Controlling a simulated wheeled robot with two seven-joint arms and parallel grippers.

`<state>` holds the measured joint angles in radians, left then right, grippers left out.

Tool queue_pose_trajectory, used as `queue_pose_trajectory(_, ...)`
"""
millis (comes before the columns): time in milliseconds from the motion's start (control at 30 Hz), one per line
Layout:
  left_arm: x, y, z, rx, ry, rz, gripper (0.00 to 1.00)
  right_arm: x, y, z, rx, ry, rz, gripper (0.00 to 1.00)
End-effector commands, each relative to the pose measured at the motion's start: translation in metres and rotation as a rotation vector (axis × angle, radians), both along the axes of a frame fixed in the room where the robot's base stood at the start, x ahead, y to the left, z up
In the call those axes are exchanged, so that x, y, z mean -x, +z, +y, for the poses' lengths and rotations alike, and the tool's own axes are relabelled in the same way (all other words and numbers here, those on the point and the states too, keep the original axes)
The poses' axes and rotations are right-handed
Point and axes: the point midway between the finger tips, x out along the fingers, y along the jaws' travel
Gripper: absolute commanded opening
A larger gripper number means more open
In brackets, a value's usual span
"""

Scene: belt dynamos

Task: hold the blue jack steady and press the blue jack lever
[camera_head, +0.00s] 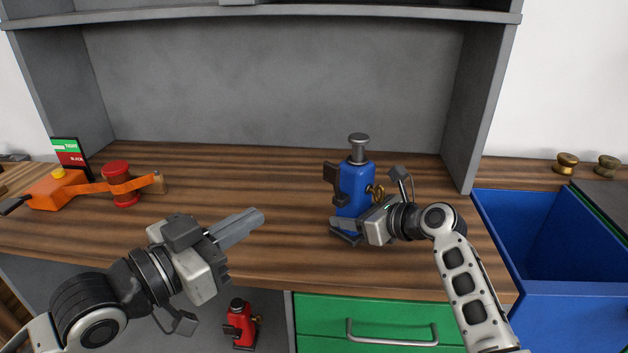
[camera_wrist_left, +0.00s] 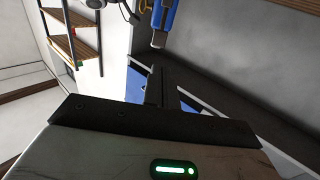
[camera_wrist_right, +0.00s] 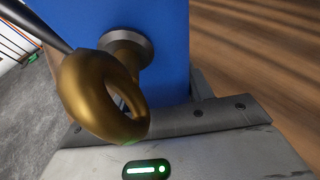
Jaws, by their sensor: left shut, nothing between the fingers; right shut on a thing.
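The blue jack (camera_head: 353,185) stands upright on the wooden bench, with a grey capped post on top. A dark lever-like part (camera_head: 330,182) sticks out on its left side. A brass ring (camera_head: 378,193) is on its right side; the ring (camera_wrist_right: 100,90) and blue body (camera_wrist_right: 165,40) fill much of the right wrist view. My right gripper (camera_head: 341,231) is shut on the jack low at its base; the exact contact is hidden. My left gripper (camera_head: 262,215) is shut and empty, left of the jack and apart from it, over the bench front.
An orange device (camera_head: 55,188) with a strap and red spool (camera_head: 120,184) sits at the bench left. A blue bin (camera_head: 545,240) is at the right. A red jack (camera_head: 240,325) stands below the bench beside a green drawer (camera_head: 390,308). The middle bench is clear.

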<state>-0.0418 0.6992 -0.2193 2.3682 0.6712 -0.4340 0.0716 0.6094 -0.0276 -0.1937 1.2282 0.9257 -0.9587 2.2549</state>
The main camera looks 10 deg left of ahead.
Motion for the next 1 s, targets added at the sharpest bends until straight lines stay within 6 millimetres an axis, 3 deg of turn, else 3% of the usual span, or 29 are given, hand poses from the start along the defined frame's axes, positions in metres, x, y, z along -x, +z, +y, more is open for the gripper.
queue_pose_trajectory(267,-0.008,0.001,-0.005,0.004,0.001,-0.002,0.0,0.0,0.0,0.001,0.0,0.002,0.001,0.0)
queue_pose_trajectory(800,-0.09,0.001,-0.07,0.003,-0.001,0.0,0.0,0.0,0.0,0.001,0.0,0.001,0.0,0.0)
queue_pose_trajectory(1000,-0.107,0.001,-0.083,0.001,-0.001,0.0,0.0,0.0,0.0,0.001,0.0,0.001,0.0,0.0)
